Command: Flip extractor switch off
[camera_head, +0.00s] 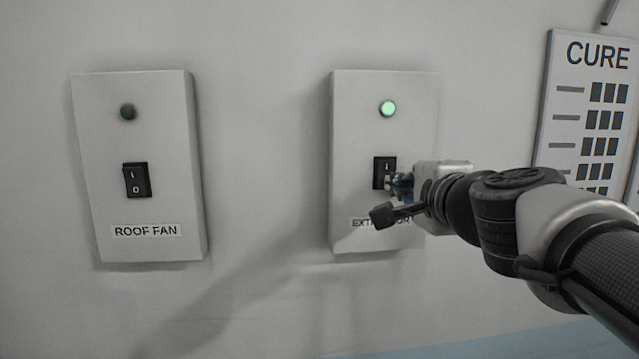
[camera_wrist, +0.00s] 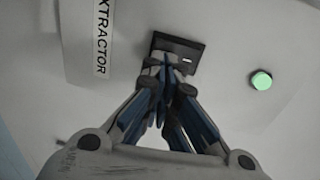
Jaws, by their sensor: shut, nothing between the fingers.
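The extractor box (camera_head: 345,140) is a pale panel on the wall with a lit green lamp (camera_head: 388,108) near its top. Its black rocker switch (camera_head: 382,168) is below the lamp, and its lower part is hidden behind my gripper in the head view. My gripper (camera_head: 392,184) is shut and empty, with its fingertips at the switch. In the wrist view the fingertips (camera_wrist: 164,64) overlap the black switch (camera_wrist: 187,46), beside the EXTRACTOR label (camera_wrist: 103,40), and the lamp (camera_wrist: 261,80) glows green. I cannot tell whether the tips touch the switch.
The roof fan box (camera_head: 160,205) is on the wall at left, with a dark green lamp (camera_head: 127,111) and its own black switch (camera_head: 137,180). A CURE chart (camera_head: 565,100) hangs at right. Bare wall lies between the two boxes.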

